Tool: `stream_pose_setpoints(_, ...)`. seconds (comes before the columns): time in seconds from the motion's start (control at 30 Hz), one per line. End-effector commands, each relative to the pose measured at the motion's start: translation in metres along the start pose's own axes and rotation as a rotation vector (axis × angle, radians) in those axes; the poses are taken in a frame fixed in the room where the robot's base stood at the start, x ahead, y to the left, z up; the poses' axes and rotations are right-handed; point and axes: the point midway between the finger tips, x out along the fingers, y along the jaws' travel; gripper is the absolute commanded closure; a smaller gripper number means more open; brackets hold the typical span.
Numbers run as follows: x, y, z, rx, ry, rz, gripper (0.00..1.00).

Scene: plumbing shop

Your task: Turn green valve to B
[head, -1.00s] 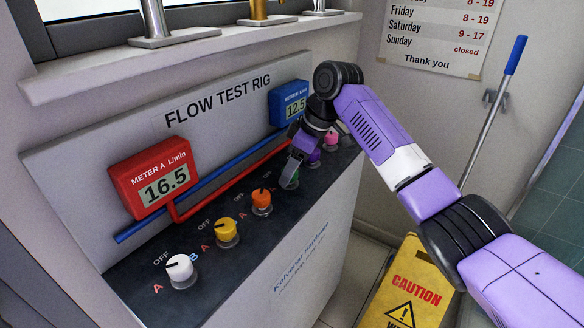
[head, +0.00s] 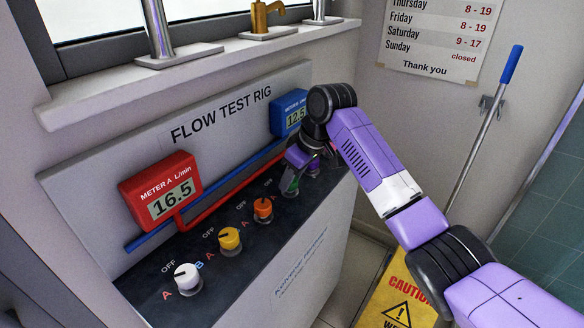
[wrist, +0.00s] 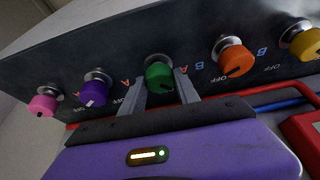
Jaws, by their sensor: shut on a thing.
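The green valve (wrist: 159,76) is a round knob on the dark top of the flow test rig. In the wrist view my gripper (wrist: 160,84) has a finger on each side of it and is shut on it. A black pointer mark shows on the green knob, but I cannot tell which letter it points to. Red A and blue B letters show near the knobs.
Orange (head: 263,209), yellow (head: 229,239) and white (head: 187,277) knobs stand left of my gripper. Purple (wrist: 93,93) and pink (wrist: 43,104) knobs stand on its other side. The red meter (head: 161,190) reads 16.5; the blue meter (head: 289,112) reads 12.5. A yellow caution sign (head: 396,296) stands at lower right.

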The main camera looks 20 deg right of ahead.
Motion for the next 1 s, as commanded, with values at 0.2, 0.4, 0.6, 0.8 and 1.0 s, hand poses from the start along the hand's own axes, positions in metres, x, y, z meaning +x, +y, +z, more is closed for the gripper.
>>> stream_pose_setpoints(0.2,-0.0062,-0.0040,-0.0028,0.190,-0.002,0.075,1.00)
stream_pose_setpoints(0.4,-0.0052,-0.0052,-0.0030,0.366,-0.003,0.149,1.00)
stream_pose_setpoints(0.6,-0.0037,-0.0062,-0.0031,0.540,-0.004,0.222,1.00)
stream_pose_setpoints(0.8,-0.0024,-0.0065,-0.0034,0.716,-0.004,0.296,1.00)
stream_pose_setpoints(1.0,-0.0004,-0.0069,-0.0039,0.891,-0.003,0.369,1.00)
